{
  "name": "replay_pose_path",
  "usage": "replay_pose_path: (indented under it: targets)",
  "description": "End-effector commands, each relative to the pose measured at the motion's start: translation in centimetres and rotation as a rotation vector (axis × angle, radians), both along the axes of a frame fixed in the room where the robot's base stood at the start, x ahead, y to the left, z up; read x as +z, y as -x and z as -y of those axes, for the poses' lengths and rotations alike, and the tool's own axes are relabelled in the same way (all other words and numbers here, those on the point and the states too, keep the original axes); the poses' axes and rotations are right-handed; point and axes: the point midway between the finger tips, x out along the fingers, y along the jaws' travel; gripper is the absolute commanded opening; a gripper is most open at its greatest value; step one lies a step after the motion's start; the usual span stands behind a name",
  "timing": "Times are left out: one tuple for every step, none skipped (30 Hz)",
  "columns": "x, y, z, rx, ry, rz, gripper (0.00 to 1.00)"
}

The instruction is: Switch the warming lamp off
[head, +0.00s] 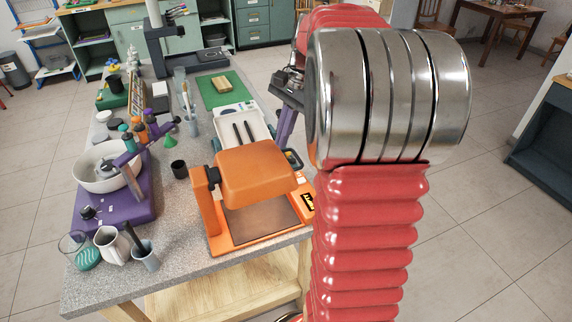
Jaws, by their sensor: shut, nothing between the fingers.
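The orange warming lamp (256,175) stands at the front right of the speckled worktop. Its boxy hood hangs from a side post over a dark plate (262,222) in an orange base. A small black and yellow patch (308,203) sits at the base's right edge; I cannot make out a switch on it. Whether the lamp is lit cannot be told, as the hood's underside is hidden. My gripper (284,138), with purple fingers, points down behind and to the right of the hood, apart from it as seen. It is shut and empty, and partly hidden by my red arm.
A white tray (229,117) with two dark sticks lies behind the lamp. A purple mixer (112,208) with a white bowl, a white jug (111,246) and a grey cup (146,255) stand left. A black cup (179,169) is close to the lamp. Floor right of the worktop is clear.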

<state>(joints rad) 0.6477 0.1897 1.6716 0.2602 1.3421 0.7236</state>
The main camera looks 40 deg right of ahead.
Motion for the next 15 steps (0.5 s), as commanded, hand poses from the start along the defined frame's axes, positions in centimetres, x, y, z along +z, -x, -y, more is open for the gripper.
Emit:
replay_pose_path:
  targets:
    - [-0.6,-0.1,1.4,-0.044,-0.021,-0.014,0.0]
    - [-0.8,-0.2,2.1,-0.068,-0.033,-0.022,0.0]
    - [-1.2,-0.2,3.0,-0.099,-0.049,-0.033,0.0]
    - [-1.5,-0.3,3.7,-0.124,-0.059,-0.039,0.0]
    - [-1.8,-0.3,4.4,-0.148,-0.072,-0.049,0.0]
    - [-2.2,-0.3,5.4,-0.181,-0.089,-0.059,0.0]
    - [-2.5,-0.3,6.1,-0.206,-0.101,-0.066,0.0]
    - [-2.8,-0.2,6.8,-0.23,-0.113,-0.073,0.0]
    - [-3.2,-0.2,7.7,-0.261,-0.129,-0.084,0.0]
    - [-3.6,-0.1,8.4,-0.283,-0.14,-0.091,0.0]
    - [-3.8,0.0,9.0,-0.304,-0.15,-0.097,0.0]
    - [-4.2,0.1,9.6,-0.328,-0.163,-0.105,0.0]
    - [-4.4,0.2,10.1,-0.343,-0.173,-0.11,0.0]
    - [-4.6,0.2,10.5,-0.357,-0.179,-0.114,0.0]
    - [-4.7,0.3,10.8,-0.371,-0.186,-0.118,0.0]
